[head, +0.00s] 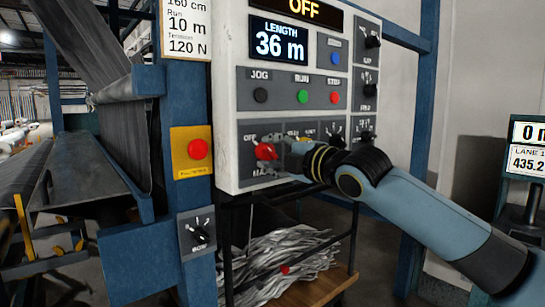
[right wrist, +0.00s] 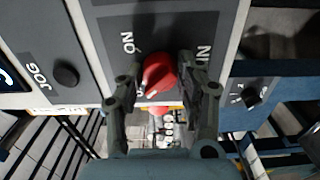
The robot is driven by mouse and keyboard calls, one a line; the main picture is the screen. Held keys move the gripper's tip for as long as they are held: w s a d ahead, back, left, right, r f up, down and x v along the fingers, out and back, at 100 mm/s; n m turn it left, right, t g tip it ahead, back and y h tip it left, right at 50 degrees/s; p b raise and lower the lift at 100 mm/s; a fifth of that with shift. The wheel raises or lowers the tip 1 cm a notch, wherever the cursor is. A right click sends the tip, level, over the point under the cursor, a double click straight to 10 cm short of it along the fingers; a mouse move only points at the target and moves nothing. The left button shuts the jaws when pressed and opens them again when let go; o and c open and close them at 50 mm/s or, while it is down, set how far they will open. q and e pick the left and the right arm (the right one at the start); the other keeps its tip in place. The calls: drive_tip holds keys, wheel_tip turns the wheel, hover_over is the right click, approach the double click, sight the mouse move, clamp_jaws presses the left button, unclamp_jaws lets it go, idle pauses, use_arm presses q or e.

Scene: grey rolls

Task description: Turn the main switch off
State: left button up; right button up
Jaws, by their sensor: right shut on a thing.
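The main switch is a red rotary knob (head: 265,151) at the lower left of the grey and white control panel (head: 228,100), with the word OFF printed at its upper left. My right gripper (head: 277,149) reaches it from the right. In the right wrist view the red knob (right wrist: 159,73) sits between the two fingers of my right gripper (right wrist: 163,82), which are shut on it. A pale mark shows on the knob, but I cannot tell for sure which label it points to. The display at the panel's top (head: 301,9) reads OFF. My left gripper is not in view.
A row of black, green and red buttons (head: 303,96) lies above the switch. Several black selector knobs (head: 337,140) are to its right. A red emergency button on a yellow plate (head: 197,149) is on the blue post to the left. A cart of grey strips (head: 285,262) stands below.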

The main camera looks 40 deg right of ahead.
sight(274, 154)
drive_tip(key=shift+f, duration=0.1)
idle(0.4)
drive_tip(key=o, duration=1.2)
drive_tip(key=shift+c, duration=0.2)
drive_tip(key=s, duration=0.6)
drive_tip(key=shift+d, duration=0.3)
drive_tip(key=shift+s, duration=0.8)
